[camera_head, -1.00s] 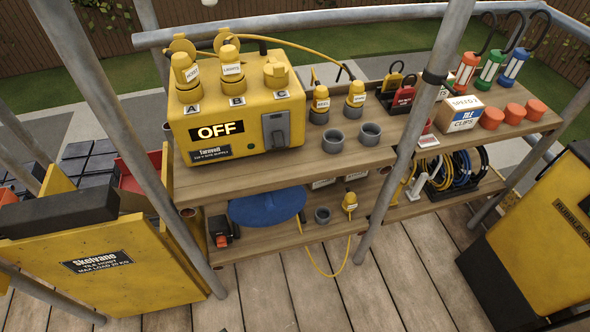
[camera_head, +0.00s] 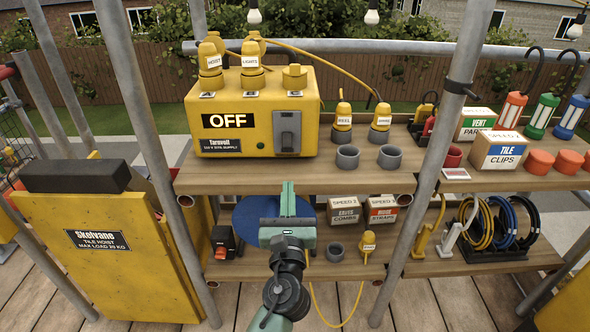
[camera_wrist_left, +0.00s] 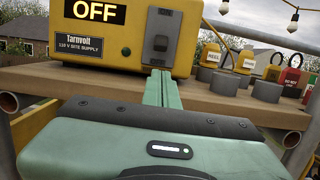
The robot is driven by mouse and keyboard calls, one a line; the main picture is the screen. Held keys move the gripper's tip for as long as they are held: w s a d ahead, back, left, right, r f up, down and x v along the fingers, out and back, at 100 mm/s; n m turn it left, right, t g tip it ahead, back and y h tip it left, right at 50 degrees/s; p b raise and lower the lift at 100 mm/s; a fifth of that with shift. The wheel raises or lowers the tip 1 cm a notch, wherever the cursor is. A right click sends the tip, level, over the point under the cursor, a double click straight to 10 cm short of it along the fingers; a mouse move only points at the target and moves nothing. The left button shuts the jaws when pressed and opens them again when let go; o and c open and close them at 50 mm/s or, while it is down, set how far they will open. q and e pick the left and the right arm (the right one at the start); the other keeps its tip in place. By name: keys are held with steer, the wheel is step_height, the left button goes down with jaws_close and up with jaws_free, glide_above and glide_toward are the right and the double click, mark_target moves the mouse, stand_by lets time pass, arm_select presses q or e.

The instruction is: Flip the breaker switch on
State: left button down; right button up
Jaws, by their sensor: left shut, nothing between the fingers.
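The yellow Tarnvolt supply box (camera_head: 215,142) stands on the upper shelf and its display reads OFF (camera_head: 231,121). The breaker switch (camera_head: 288,132) is a grey plate with a small lever on the box's front right. It also shows in the left wrist view (camera_wrist_left: 162,38). My left gripper (camera_head: 287,188) is shut and empty, with its fingers pointing at the box from in front of the shelf edge. In the left wrist view its fingertips (camera_wrist_left: 158,74) appear just below the switch; I cannot see contact. My right gripper is not in view.
Connectors labelled HOIST and LIGHTS (camera_head: 250,62) stand on top of the box. Grey cups (camera_head: 389,157) sit to its right. A scaffold pole (camera_head: 425,160) rises right of my arm, another (camera_head: 150,150) left. The lower shelf (camera_head: 380,268) holds small boxes and a blue disc.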

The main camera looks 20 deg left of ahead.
mark_target(287, 141)
arm_select(q)
steer(key=shift+w+a, duration=0.1)
steer(key=shift+w, duration=0.05)
steer(key=x, duration=0.8)
steer(key=shift+w, duration=0.35)
steer(key=shift+w+a+r, duration=0.1)
steer(key=shift+w, duration=0.2)
steer(key=shift+w+a, duration=0.1)
steer(key=shift+w, duration=0.15)
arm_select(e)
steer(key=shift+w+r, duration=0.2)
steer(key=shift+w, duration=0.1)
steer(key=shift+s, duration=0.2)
